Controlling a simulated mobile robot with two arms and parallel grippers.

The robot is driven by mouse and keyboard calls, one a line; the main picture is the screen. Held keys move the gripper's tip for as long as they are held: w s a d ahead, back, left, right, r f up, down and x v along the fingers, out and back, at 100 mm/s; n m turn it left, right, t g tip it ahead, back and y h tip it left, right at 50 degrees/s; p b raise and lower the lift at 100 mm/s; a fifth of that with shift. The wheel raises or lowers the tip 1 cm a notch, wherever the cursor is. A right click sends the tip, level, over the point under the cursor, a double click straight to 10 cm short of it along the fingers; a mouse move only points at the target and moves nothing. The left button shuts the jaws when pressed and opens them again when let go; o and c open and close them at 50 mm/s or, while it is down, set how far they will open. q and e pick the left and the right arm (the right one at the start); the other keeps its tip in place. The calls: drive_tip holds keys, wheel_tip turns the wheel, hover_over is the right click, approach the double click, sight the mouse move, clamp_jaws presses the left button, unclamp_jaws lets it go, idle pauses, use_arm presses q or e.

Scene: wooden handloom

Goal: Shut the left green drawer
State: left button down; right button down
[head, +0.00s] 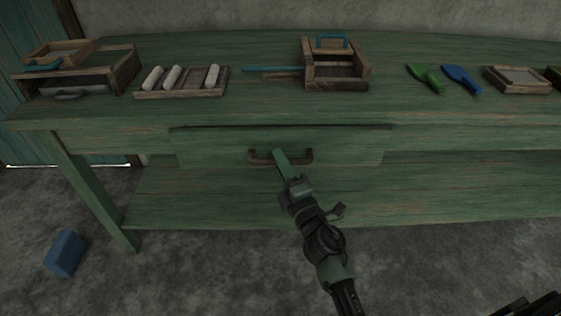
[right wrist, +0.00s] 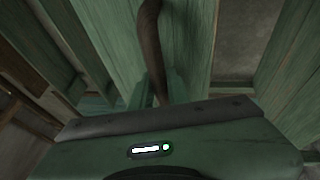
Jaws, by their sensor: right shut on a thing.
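The left green drawer (head: 345,145) is in the front of the green workbench in the head view. A dark gap runs along its top edge, and its front seems to stand a little proud of the bench, so it looks slightly open. Its dark curved handle (head: 306,156) also shows in the right wrist view (right wrist: 152,40), running down to my gripper. My right gripper (head: 280,158) reaches up from below and is shut on the handle, near its middle. The fingers partly hide the grip point. My left gripper is not in view.
On the bench top (head: 255,108) stand a tray of white rolls (head: 180,80), wooden boxes (head: 335,84), and green (head: 426,77) and blue (head: 461,78) tools. A low shelf (head: 430,190) runs beneath. A blue block (head: 65,253) lies on the floor at left.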

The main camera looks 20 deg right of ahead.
drive_tip(key=w, duration=0.2)
drive_tip(key=w+d, duration=0.1)
drive_tip(key=w, duration=0.1)
drive_tip(key=shift+w+d+f, duration=0.1)
drive_tip(key=shift+d, duration=0.1)
drive_tip(key=c, duration=1.8)
unclamp_jaws()
drive_tip(key=shift+r, duration=0.2)
drive_tip(key=o, duration=0.4)
drive_tip(key=shift+w+f, duration=0.1)
drive_tip(key=shift+w, duration=0.05)
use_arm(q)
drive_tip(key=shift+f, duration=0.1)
use_arm(e)
drive_tip(key=shift+o, duration=0.2)
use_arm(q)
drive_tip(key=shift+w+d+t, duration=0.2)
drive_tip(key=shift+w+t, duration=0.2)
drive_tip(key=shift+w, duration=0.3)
use_arm(e)
drive_tip(key=a+v, duration=0.1)
drive_tip(key=v, duration=0.6)
drive_tip(key=shift+s+d, duration=0.45)
drive_tip(key=shift+d, duration=0.1)
